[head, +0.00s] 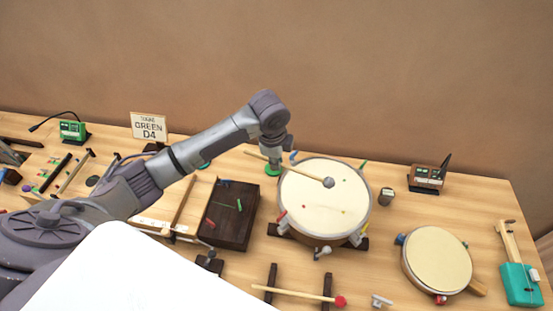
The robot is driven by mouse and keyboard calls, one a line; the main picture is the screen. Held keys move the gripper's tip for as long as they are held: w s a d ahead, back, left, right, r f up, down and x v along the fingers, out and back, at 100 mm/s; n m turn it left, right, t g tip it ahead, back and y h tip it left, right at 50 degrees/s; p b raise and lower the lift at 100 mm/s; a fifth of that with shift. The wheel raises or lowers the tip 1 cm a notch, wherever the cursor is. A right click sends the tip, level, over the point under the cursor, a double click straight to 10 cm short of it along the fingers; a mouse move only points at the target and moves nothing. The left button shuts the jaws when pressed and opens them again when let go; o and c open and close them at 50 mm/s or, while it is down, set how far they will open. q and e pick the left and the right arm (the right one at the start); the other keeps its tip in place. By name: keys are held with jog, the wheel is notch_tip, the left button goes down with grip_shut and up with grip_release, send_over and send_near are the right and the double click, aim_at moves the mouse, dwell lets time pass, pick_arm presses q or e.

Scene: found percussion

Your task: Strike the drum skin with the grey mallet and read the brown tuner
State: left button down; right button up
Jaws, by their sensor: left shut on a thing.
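My left gripper (283,160) is shut on the grey mallet (308,175), near the far left edge of the large drum. The mallet's pale stick slants down to the right, and its round grey head (328,182) is over the pale drum skin (318,205). I cannot tell whether the head touches the skin. The drum lies on a dark stand with coloured pegs around its rim. The brown tuner (427,177) stands at the back right; its reading is too small to make out. My right gripper is not in view.
A sign (149,126) reading "GREEN D4" and a green tuner (73,131) stand at the back left. A dark tray (229,222) sits left of the drum. A red-headed mallet (300,294) lies in front; a smaller drum (437,260) and teal instrument (520,285) are right.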

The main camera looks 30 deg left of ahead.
aim_at(284, 165)
pick_arm(q)
jog(key=f, duration=0.1)
jog(key=d+f+y, duration=0.1)
jog(key=f, duration=0.1)
jog(key=f+y, duration=0.1)
jog(key=f, duration=0.1)
jog(key=shift+w+d+g+b, duration=0.35)
jog(key=shift+d+g, duration=0.05)
jog(key=p+v, duration=0.2)
jog(key=p, duration=0.1)
jog(key=shift+a+r, duration=0.2)
jog(key=shift+r, duration=0.05)
notch_tip(284, 165, up, 3)
jog(key=shift+s+a+r+b, duration=0.1)
jog(key=shift+b, duration=0.25)
dwell(0.4)
